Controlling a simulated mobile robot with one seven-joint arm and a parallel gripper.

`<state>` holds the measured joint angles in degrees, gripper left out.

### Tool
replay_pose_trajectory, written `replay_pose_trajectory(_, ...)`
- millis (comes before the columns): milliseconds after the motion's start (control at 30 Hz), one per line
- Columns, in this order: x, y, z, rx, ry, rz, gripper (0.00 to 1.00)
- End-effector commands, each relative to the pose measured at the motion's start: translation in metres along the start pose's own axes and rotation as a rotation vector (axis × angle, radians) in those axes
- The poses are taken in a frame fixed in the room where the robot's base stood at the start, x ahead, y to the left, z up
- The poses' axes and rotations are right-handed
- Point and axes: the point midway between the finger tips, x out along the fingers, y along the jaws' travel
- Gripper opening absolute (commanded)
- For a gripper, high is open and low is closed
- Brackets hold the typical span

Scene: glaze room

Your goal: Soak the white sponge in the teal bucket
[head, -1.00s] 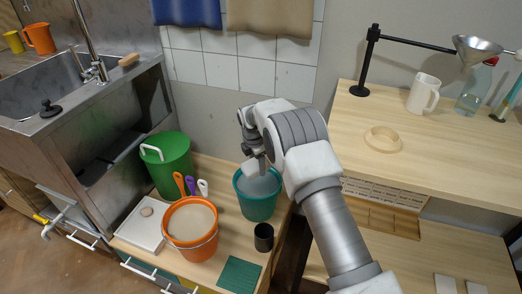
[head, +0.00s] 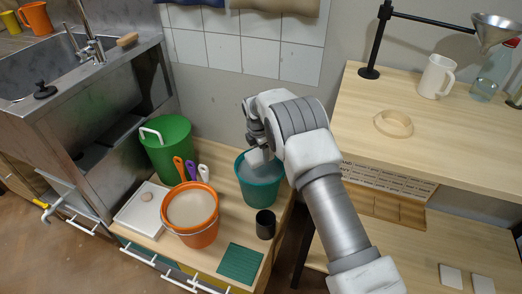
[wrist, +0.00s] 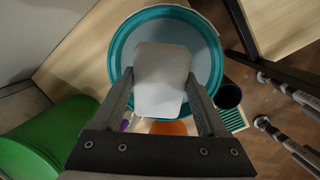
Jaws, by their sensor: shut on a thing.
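The white sponge (wrist: 161,82) is gripped between the two fingers of my gripper (wrist: 160,92). In the head view the sponge (head: 255,157) shows just below the gripper, at the mouth of the teal bucket (head: 259,193). The wrist view looks down on the bucket (wrist: 114,57), with the sponge in front of its opening and overlapping the near rim. Greyish liquid shows in the bucket. I cannot tell whether the sponge touches the liquid.
An orange bucket (head: 191,232) of pale liquid stands left of the teal one, with several coloured handles behind it. A black cup (head: 265,224) stands close in front. A green bin (head: 166,148) is at the back left. The wooden table (head: 420,130) edge is right of my arm.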

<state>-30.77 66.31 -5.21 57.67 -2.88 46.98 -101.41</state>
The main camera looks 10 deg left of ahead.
Motion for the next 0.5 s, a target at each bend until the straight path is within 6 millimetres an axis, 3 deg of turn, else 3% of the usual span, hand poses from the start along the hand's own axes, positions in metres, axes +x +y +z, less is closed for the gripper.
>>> replay_pose_trajectory(500, 0.055, -0.007, -0.009, 0.0, 0.001, -0.001, 0.32)
